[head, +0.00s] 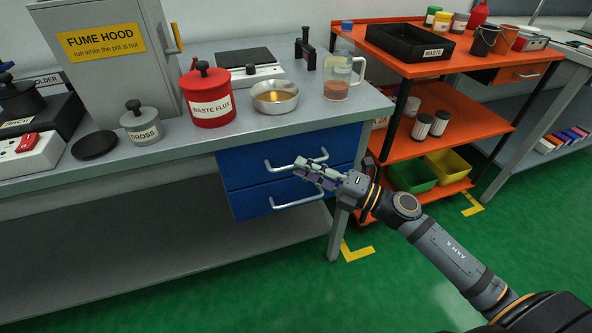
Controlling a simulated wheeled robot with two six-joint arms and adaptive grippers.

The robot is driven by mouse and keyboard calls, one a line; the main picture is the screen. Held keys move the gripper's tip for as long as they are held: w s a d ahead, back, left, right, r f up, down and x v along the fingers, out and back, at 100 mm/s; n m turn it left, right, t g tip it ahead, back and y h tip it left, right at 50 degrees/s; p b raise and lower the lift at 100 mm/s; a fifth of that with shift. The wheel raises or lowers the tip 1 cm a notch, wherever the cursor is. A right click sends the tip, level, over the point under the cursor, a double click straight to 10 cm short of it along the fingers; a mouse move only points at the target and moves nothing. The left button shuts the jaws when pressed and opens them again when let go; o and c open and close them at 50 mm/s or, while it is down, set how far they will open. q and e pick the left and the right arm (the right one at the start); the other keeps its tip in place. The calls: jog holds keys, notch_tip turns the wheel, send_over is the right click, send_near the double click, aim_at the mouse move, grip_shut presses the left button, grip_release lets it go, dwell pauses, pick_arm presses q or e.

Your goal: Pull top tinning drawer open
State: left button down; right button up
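The top blue drawer (240,170) is under the right end of the grey bench, and its front looks flush with the lower drawer's. Its light metal bar handle (281,168) runs across the front. My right gripper (309,170) comes in from the right and is at the right part of this handle, overlapping it in the view. Whether its fingers are around the bar or only in front of it, and how far they are spread, is not clear. My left gripper is not in view.
The lower blue drawer (245,207) has a similar handle (299,202). The grey bench (185,148) holds a red waste flux pot (208,107), a metal bowl (274,97) and a clear jug (337,88). An orange cart (400,146) stands right of the drawers. The green floor (300,285) in front is clear.

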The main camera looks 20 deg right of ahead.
jog(key=shift+p+x, duration=0.3)
jog(key=shift+x, duration=1.1)
grip_shut()
